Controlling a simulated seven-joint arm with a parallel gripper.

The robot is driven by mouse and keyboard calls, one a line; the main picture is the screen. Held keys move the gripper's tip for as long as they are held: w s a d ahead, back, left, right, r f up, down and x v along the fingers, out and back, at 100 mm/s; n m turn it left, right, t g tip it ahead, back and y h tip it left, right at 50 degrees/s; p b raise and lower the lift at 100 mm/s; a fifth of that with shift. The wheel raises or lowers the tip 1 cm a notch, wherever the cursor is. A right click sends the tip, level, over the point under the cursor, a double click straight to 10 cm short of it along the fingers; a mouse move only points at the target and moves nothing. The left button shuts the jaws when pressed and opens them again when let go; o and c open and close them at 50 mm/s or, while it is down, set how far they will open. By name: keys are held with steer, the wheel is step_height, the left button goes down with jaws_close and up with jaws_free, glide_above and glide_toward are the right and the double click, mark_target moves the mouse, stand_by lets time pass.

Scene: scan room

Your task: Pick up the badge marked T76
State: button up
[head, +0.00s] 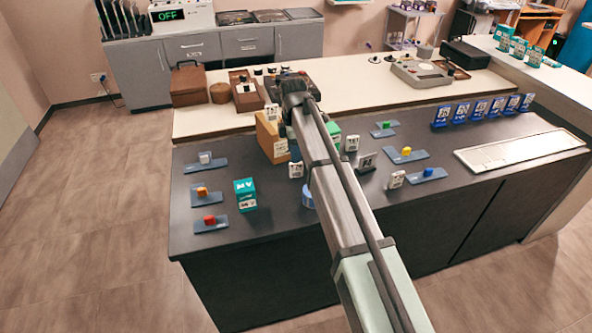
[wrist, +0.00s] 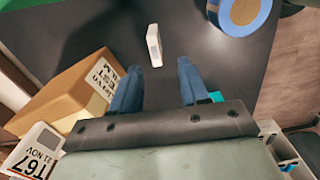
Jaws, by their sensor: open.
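Several small white badges stand on the dark counter in the head view, including a left one (head: 295,169), an upper right one (head: 352,143), a dark-faced one (head: 367,162) and a right one (head: 396,179). Their marks are too small to read, so I cannot tell which is T76. In the wrist view a white badge (wrist: 154,45) stands nearly edge-on beyond my gripper (wrist: 158,80), between the lines of its fingers; its marking is hidden. My gripper is open and empty. Another badge (wrist: 38,152), dated 21 NOV, lies upside down in view at lower left and appears to read T67.
A tan film box (wrist: 78,95) stands close left of my fingers. A blue-rimmed tape roll (wrist: 262,20) is at upper right. In the head view, a teal box (head: 245,188) and tags with coloured blocks (head: 210,222) are on the left; a pale tray (head: 520,151) lies right.

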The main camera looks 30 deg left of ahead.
mark_target(296, 176)
step_height(296, 176, down, 3)
steer(key=shift+f, duration=0.15)
steer(key=shift+w+d+f, duration=0.1)
steer(key=shift+w+f, duration=0.15)
steer(key=shift+f, duration=1.05)
steer(key=shift+w+f, duration=0.2)
steer(key=shift+f, duration=1.1)
steer(key=shift+c, duration=0.2)
jaws_close()
